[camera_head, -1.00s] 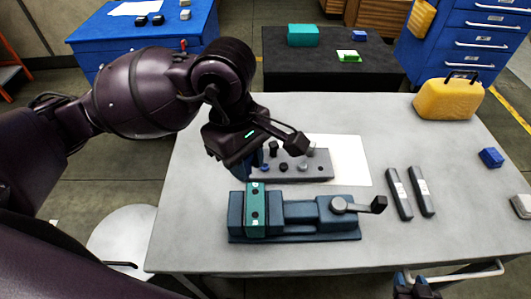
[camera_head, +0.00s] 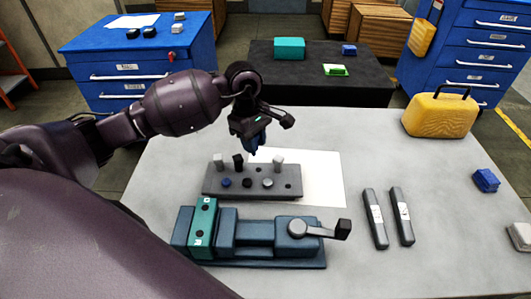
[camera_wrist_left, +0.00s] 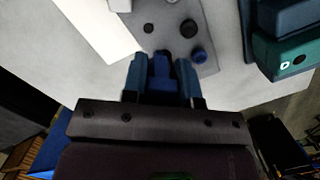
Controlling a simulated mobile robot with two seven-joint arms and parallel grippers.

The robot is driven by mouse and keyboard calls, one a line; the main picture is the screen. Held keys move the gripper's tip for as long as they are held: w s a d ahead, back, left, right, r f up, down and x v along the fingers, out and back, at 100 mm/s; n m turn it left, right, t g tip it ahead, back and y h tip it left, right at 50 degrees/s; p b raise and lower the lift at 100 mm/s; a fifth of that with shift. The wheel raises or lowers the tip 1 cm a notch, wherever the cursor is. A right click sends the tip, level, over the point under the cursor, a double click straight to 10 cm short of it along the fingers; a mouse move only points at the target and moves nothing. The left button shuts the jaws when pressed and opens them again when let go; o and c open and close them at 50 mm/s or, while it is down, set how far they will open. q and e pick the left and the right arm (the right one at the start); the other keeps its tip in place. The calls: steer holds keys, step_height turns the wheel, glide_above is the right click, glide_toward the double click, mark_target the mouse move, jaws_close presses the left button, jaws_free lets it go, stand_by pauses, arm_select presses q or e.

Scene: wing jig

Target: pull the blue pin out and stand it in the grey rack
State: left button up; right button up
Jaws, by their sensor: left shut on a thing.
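My left gripper (camera_head: 255,147) is shut on a dark blue pin and holds it in the air just behind and above the grey rack (camera_head: 210,190). In the left wrist view the blue pin (camera_wrist_left: 160,84) shows between the fingers (camera_wrist_left: 160,68), and its lower end is hard to make out. The grey rack also shows there, beyond the fingertips. A teal block (camera_head: 203,222) with two dark holes is clamped in the blue vise (camera_head: 255,232). My right gripper is not in view.
A white sheet (camera_head: 320,175) lies under and beside the rack. Two dark grey bars (camera_head: 375,218), a yellow case (camera_head: 438,118) and a blue block (camera_head: 486,181) stand to the right. The vise handle (camera_head: 325,231) sticks out right. The table between sheet and case is clear.

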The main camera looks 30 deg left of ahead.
arm_select(q)
steer(key=shift+w+d+f+m, duration=0.1)
steer(key=shift+w+f+m, duration=0.05)
steer(key=shift+w+m, duration=0.6)
step_height(320, 180, down, 5)
steer(key=shift+d+f+b, duration=0.1)
steer(key=shift+f+b, duration=0.1)
steer(key=shift+b, duration=0.85)
steer(key=shift+f, duration=0.45)
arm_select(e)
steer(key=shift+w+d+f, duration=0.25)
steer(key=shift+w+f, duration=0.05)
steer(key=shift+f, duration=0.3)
arm_select(q)
steer(key=shift+b, duration=0.3)
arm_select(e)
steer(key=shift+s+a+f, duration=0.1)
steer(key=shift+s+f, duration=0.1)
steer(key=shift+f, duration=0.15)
arm_select(q)
steer(key=shift+f, duration=0.1)
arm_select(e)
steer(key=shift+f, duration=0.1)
